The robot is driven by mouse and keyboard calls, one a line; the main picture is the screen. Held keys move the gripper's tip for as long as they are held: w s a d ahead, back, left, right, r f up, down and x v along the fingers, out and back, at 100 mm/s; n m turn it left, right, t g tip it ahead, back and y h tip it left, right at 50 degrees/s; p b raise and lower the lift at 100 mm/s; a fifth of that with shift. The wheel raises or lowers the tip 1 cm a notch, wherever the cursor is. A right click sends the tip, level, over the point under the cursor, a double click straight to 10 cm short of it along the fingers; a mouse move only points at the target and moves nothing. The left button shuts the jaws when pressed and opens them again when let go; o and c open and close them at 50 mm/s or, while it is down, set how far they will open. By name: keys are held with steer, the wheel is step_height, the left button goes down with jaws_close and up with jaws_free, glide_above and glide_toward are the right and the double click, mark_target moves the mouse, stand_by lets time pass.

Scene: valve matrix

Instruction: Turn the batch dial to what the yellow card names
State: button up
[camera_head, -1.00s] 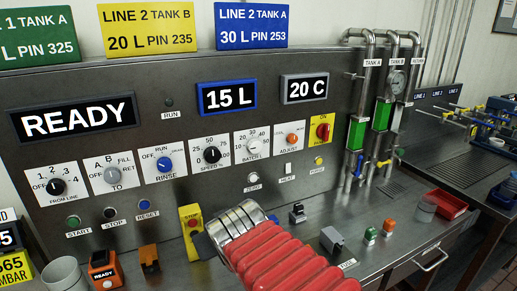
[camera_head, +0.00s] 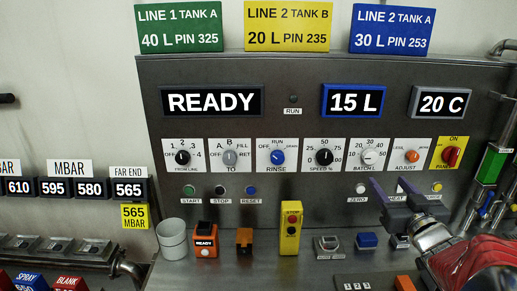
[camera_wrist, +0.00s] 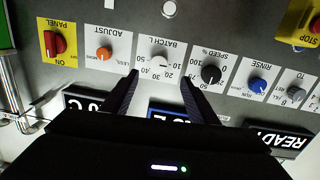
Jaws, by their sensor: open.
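The yellow card (camera_head: 288,26) stands on top of the panel and reads LINE 2 TANK B, 20 L, PIN 235. The batch dial (camera_head: 369,157) is a pale knob on a white plate marked BATCH L; its pointer is too small to read surely. It also shows upside down in the wrist view (camera_wrist: 158,62). My gripper (camera_head: 406,184) is open and empty, low and to the right of the dial in the head view. In the wrist view my gripper's fingertips (camera_wrist: 160,78) spread to either side of the dial, seemingly apart from it.
The speed dial (camera_head: 324,157) and adjust dial (camera_head: 412,157) flank the batch dial closely. The blue-framed display (camera_head: 353,102) above reads 15 L. The zero button (camera_head: 360,188) sits below. A yellow stop box (camera_head: 291,228) and small blocks stand on the bench.

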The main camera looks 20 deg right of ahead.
mark_target(372, 158)
steer(key=shift+s+d+r+t, duration=0.25)
steer(key=shift+s+t, duration=0.15)
steer(key=x, duration=1.3)
steer(key=shift+w, duration=0.4)
steer(key=c, duration=1)
